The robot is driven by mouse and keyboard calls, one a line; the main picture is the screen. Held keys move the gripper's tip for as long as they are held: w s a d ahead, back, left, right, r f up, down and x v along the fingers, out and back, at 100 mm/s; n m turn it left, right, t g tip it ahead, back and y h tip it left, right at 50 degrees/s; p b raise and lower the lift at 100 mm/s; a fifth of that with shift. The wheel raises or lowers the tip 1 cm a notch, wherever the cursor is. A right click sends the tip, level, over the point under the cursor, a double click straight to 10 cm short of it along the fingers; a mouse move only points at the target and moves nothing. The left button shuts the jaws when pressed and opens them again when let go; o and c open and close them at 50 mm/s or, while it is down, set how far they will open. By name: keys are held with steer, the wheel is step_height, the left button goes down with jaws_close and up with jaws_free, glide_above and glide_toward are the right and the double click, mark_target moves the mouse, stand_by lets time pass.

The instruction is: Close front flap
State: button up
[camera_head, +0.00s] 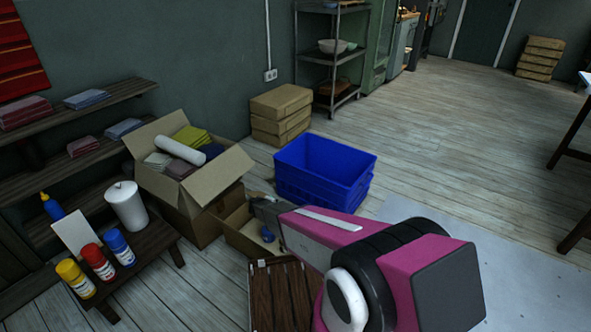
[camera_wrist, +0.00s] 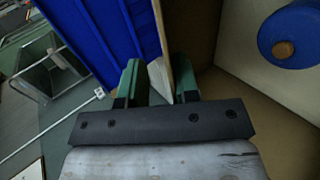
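A low open cardboard box (camera_head: 236,238) stands on the floor, with a blue object (camera_head: 267,235) inside it. In the wrist view its interior (camera_wrist: 285,105) is at the right, with a blue round thing with a wooden-looking end (camera_wrist: 292,34). My gripper (camera_head: 262,203) is at the box's far right side. In the wrist view my gripper (camera_wrist: 158,80) has its two green fingers apart, on either side of a thin upright cardboard panel (camera_wrist: 168,35). A gap shows on the panel's left; I cannot tell whether the right finger touches it. My arm hides part of the box.
A larger open carton (camera_head: 190,190) with folded cloths and a white roll stands behind at the left, flaps spread. Blue crates (camera_head: 322,172) stand close beside my gripper. A slatted wooden item (camera_head: 280,292) lies in front. A low bench (camera_head: 140,255) holds bottles.

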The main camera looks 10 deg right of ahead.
steer(key=shift+w+d+r+g+y, duration=0.5)
steer(key=shift+r+g+y, duration=0.05)
steer(key=shift+r, duration=0.15)
steer(key=shift+w+d+r+g+y, duration=0.45)
steer(key=shift+w+r+g+y, duration=0.1)
steer(key=shift+r, duration=0.1)
steer(key=shift+w+d+r+g+y, duration=0.45)
steer(key=shift+w+d+g+y, duration=0.05)
steer(key=shift+d, duration=0.05)
steer(key=w+d+g+y, duration=0.7)
steer(key=w+d, duration=0.1)
steer(key=v, duration=1)
steer(key=shift+s+a+r, duration=0.3)
steer(key=shift+s+r, duration=0.05)
steer(key=shift+r, duration=0.15)
